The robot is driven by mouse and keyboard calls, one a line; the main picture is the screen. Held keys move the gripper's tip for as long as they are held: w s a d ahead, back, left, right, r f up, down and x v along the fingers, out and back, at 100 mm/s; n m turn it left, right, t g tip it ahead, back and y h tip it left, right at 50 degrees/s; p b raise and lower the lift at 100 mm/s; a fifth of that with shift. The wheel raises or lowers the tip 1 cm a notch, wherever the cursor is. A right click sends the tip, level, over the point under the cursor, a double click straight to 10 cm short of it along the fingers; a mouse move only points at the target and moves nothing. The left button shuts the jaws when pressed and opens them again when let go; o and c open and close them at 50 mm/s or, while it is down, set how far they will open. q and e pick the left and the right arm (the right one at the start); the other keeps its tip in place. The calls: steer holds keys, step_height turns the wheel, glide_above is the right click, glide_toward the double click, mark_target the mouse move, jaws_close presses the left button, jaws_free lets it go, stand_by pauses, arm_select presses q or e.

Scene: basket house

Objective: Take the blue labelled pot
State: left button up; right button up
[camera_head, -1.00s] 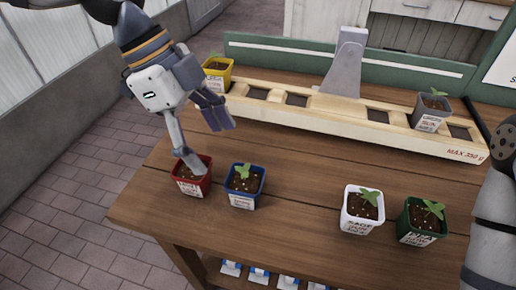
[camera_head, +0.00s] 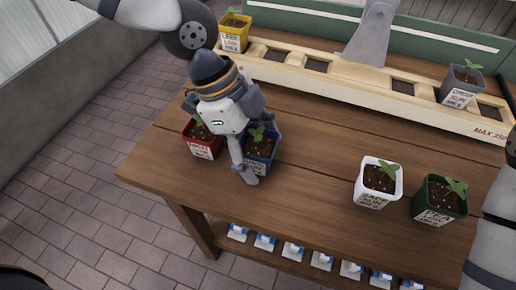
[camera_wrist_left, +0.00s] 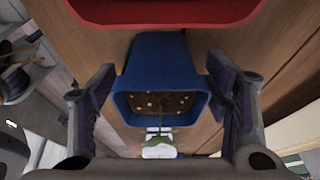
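The blue labelled pot (camera_head: 275,152), with soil and a green seedling, stands on the wooden table near its left end. In the left wrist view the blue pot (camera_wrist_left: 160,58) lies between the two fingers. My left gripper (camera_head: 258,149) is open and low over this pot, one finger at its front side by the label. In the left wrist view my left gripper (camera_wrist_left: 160,88) has a finger on each side, seemingly with small gaps to the pot. The far finger is mostly hidden in the head view. My right gripper is out of view; only its arm shows at the right edge.
A red pot (camera_head: 207,149) stands close on the left of the blue one. White (camera_head: 371,195) and green (camera_head: 430,213) pots stand to the right. A wooden planter rack (camera_head: 330,84) at the back bears yellow (camera_head: 233,40) and grey (camera_head: 457,95) pots. The table middle is clear.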

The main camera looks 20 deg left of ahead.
arm_select(q)
steer(key=c, duration=1.1)
steer(key=shift+c, duration=0.2)
